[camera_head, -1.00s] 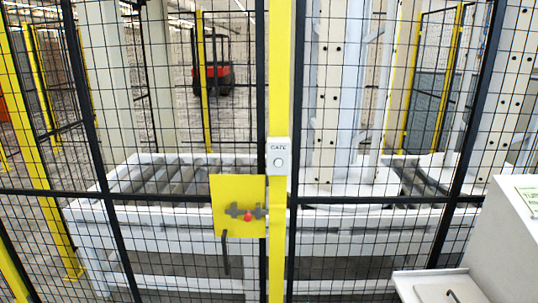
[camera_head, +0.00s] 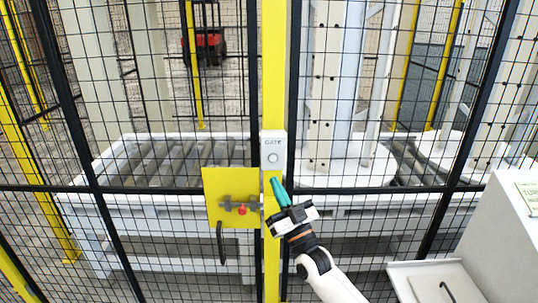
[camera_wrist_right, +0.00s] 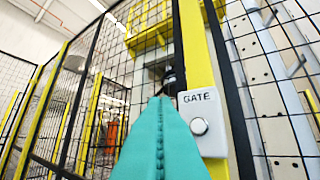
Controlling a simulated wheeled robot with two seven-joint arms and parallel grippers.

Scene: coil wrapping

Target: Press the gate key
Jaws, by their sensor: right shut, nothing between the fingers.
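The gate key is a round pale button (camera_head: 272,158) on a white box labelled GATE (camera_head: 273,143), fixed to the yellow post. In the right wrist view the button (camera_wrist_right: 199,126) shows close by, right of my fingers. My right gripper (camera_head: 277,190) has teal fingers and is shut and empty. In the head view its tips are a little below the box, in front of the post. In the right wrist view the teal fingers (camera_wrist_right: 160,140) point upward, just left of the box. I cannot tell the exact gap to the button. My left gripper is not in view.
A yellow latch plate (camera_head: 230,185) with a red knob and black handle is left of the post. Black mesh fence surrounds the post, with a white roller conveyor (camera_head: 180,160) behind it. A pale cabinet (camera_head: 500,235) stands at lower right.

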